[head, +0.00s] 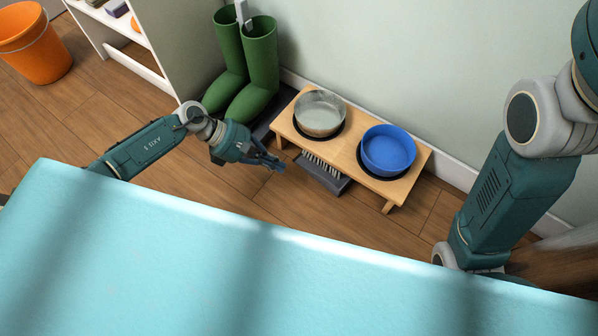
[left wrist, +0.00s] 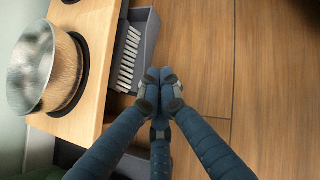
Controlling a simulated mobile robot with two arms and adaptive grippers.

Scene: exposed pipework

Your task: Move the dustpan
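A grey dustpan with a pale-bristled brush (head: 322,172) lies on the floor, partly under the front edge of a low wooden stand. It also shows in the left wrist view (left wrist: 139,48), beside the stand's edge. My left gripper (head: 274,163) is low over the floor, just left of the dustpan. In the left wrist view its fingers (left wrist: 160,84) are drawn close together near the dustpan's near end. Whether anything is between them is hidden. My right arm comes in at the right; its gripper is not in view.
The wooden stand (head: 347,157) holds a metal bowl (head: 320,114) and a blue bowl (head: 388,150). Green boots (head: 257,75) stand on a dark tray behind my left gripper. A light-blue surface (head: 180,255) fills the foreground. An orange bucket (head: 36,45) stands far left. Floor left of the gripper is clear.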

